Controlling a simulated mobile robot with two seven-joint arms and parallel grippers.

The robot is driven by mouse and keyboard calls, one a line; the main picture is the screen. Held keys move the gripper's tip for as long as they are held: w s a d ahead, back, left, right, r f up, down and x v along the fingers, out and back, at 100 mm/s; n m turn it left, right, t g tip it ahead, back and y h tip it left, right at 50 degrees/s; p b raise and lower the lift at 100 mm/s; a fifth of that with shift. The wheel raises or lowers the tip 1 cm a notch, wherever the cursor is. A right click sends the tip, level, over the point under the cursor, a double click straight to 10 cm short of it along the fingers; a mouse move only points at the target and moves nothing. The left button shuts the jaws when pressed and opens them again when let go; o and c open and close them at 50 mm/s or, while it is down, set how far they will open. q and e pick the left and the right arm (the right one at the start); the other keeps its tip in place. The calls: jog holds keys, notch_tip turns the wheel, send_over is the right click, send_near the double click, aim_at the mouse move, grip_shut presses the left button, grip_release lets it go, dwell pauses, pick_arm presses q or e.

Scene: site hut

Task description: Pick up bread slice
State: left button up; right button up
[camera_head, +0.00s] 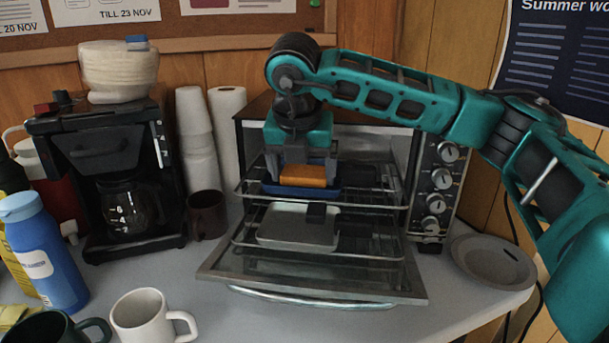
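A golden-brown block (303,176), which looks like the bread slice, is at the upper rack of the open toaster oven. It shows just above a blue tray (272,189); I cannot tell whether it touches the tray. My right gripper (303,167) reaches down from above at the oven's mouth, with grey fingers close to the left and right sides of the bread. Whether the fingers press on it or stand slightly apart is not clear. My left gripper is not in view.
The toaster oven's glass door (310,277) is folded down. A grey tray (290,236) lies on the lower rack. A coffee maker (105,170), brown mug (207,214), white mug (145,318) and blue bottle (45,255) stand left. A grey plate (490,268) lies right.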

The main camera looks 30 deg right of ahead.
jog(key=c, duration=0.4)
jog(key=shift+o, duration=0.2)
jog(key=shift+r, duration=0.1)
notch_tip(320, 180, up, 9)
jog(key=p, duration=0.2)
notch_tip(320, 180, up, 11)
jog(key=p, duration=0.4)
send_over(303, 177)
